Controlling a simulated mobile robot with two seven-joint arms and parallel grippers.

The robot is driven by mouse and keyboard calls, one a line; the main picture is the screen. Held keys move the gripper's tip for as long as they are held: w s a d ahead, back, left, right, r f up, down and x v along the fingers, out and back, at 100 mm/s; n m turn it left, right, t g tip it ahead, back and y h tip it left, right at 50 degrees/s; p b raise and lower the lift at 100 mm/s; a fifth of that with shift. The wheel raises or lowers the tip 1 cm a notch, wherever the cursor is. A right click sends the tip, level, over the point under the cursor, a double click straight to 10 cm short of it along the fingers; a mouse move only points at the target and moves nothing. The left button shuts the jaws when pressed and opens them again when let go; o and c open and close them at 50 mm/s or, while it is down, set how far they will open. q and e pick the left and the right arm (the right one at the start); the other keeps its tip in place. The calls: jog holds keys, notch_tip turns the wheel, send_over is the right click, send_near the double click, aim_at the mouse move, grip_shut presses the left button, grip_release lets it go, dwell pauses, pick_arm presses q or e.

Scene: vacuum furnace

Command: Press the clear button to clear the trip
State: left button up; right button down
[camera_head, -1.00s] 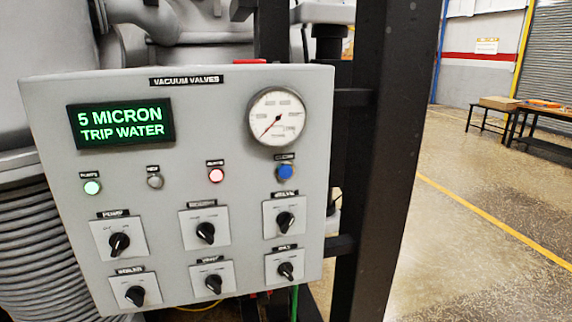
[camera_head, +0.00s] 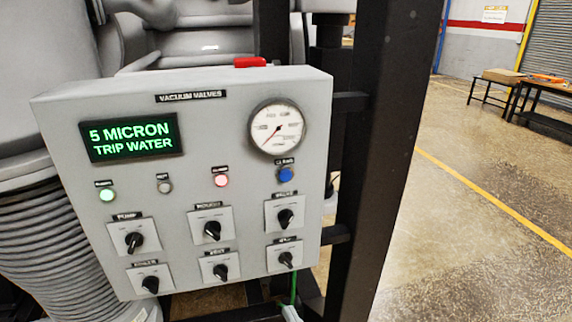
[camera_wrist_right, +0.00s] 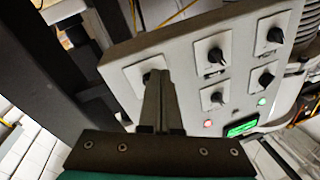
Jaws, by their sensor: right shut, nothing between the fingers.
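The blue clear button (camera_head: 286,175) is on the grey control panel (camera_head: 240,95), below the round gauge (camera_head: 277,128) at the upper right. The green display (camera_head: 131,137) reads "5 MICRON TRIP WATER". The alarm lamp (camera_head: 221,180) glows red. In the right wrist view, my right gripper (camera_wrist_right: 160,82) is shut and empty, its fingers pointing across the panel face, which appears upside down. The fingertips overlap a black knob; contact cannot be told. The clear button is hidden in that view. My left gripper is not in view.
Several black knobs, such as one at the lower right (camera_head: 286,259), sit below the lamps. A green lamp (camera_head: 107,195) is lit at the left. A red part (camera_head: 250,62) sits atop the box. A dark post (camera_head: 375,160) stands right of the panel. Open floor lies beyond.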

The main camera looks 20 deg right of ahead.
notch_tip(320, 180, up, 14)
jog(key=m+t+p, duration=0.1)
jog(key=t+p, duration=0.1)
jog(key=t, duration=0.2)
jog(key=m+t+h+p, duration=0.1)
jog(key=m+t+p, duration=0.1)
jog(key=m+t, duration=0.15)
send_near(286, 175)
jog(key=s+a+r, duration=0.1)
jog(key=s+r, duration=0.4)
jog(key=s, duration=0.1)
jog(key=shift+w+r+n+t, duration=0.15)
jog(key=shift+r+n+t, duration=0.05)
jog(key=shift+n+t, duration=0.2)
jog(key=shift+w, duration=0.1)
jog(key=shift+w+d+b, duration=0.1)
jog(key=shift+w+b, duration=1.75)
jog(key=shift+w, duration=2.5)
jog(key=shift+f, duration=0.1)
jog(key=shift+w, duration=0.4)
